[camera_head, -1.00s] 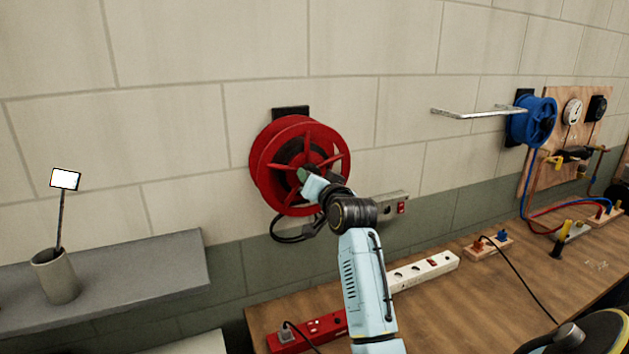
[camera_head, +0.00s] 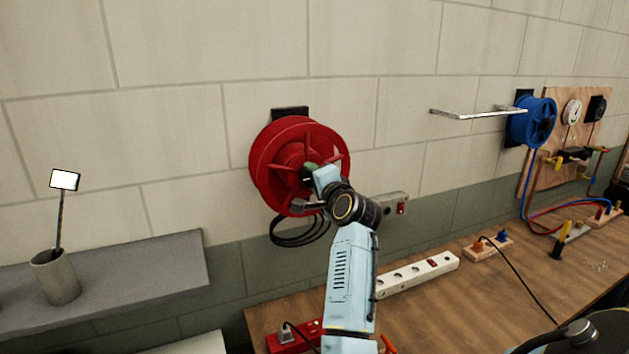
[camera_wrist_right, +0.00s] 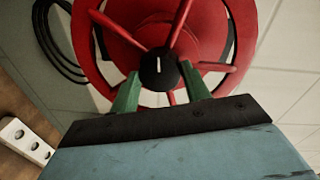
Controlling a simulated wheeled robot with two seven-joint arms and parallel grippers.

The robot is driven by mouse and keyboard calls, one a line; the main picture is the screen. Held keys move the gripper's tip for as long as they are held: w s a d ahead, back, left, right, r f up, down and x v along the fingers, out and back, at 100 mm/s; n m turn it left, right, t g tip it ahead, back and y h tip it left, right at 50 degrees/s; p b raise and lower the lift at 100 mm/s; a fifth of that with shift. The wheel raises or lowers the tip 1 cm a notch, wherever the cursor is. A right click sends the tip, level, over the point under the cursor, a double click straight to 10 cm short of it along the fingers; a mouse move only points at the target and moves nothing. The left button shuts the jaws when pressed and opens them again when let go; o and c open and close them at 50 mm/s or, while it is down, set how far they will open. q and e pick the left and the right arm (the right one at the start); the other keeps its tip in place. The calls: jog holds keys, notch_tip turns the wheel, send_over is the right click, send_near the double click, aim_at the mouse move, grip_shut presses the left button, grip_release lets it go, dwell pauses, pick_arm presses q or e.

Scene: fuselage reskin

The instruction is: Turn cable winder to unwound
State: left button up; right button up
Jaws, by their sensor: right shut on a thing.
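The red cable winder (camera_head: 268,165) is mounted on the wall. Its spoked face also fills the top of the right wrist view (camera_wrist_right: 222,30). The drum's red core shows, with little or no cable around it. Loops of black cable (camera_head: 300,238) hang below the winder and show at the upper left of the wrist view (camera_wrist_right: 48,45). My right gripper (camera_head: 308,172) is at the winder's centre. Its green fingers (camera_wrist_right: 160,82) are shut on the black hub knob (camera_wrist_right: 158,68), one on each side. My left gripper is out of view.
A wooden bench (camera_head: 450,300) below holds a white power strip (camera_head: 420,272) and a red one (camera_head: 290,338). A blue reel (camera_head: 530,122) hangs further right. A grey shelf (camera_head: 150,270) with a cup (camera_head: 55,277) is at left.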

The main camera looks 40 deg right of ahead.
jog(key=shift+m, duration=0.4)
jog(key=o, duration=1)
jog(key=b+v, duration=0.2)
jog(key=v, duration=1.1)
jog(key=shift+s, duration=0.2)
jog(key=shift+a, duration=0.1)
